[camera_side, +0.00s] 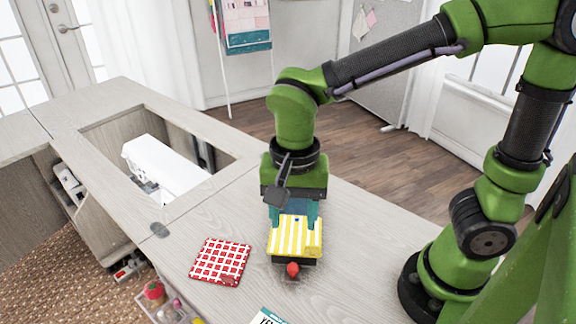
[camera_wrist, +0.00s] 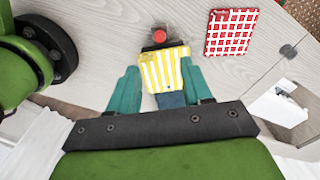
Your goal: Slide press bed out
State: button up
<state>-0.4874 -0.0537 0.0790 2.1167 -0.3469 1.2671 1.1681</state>
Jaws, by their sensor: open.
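The press has a bed covered in yellow-and-white stripes (camera_side: 295,238), with a dark base and a red knob (camera_side: 293,269) at its front. It stands on the wooden cabinet top. The striped bed also shows in the wrist view (camera_wrist: 165,68), with the red knob (camera_wrist: 159,36) beyond it and a blue part (camera_wrist: 171,99) nearer me. My gripper (camera_side: 292,216) is open and points down over the back of the press. In the wrist view its teal fingers (camera_wrist: 159,67) lie on both sides of the striped bed. I cannot tell whether they touch it.
A red-and-white checked square (camera_side: 220,262) lies left of the press. A white sewing machine (camera_side: 165,165) sits in the cabinet opening at the back left. A card with lettering (camera_side: 267,317) is at the front edge, near an open drawer (camera_side: 160,308). The top right of the press is clear.

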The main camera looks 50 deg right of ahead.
notch_tip(320, 180, up, 4)
jog(key=shift+f, duration=0.1)
dwell(0.4)
jog(key=s+d+r+n+t+y, duration=0.1)
jog(key=d+r+n+t+y, duration=0.1)
jog(key=d+n+t, duration=0.5)
jog(key=d+r, duration=0.1)
jog(key=d, duration=0.5)
jog(key=shift+s, duration=0.25)
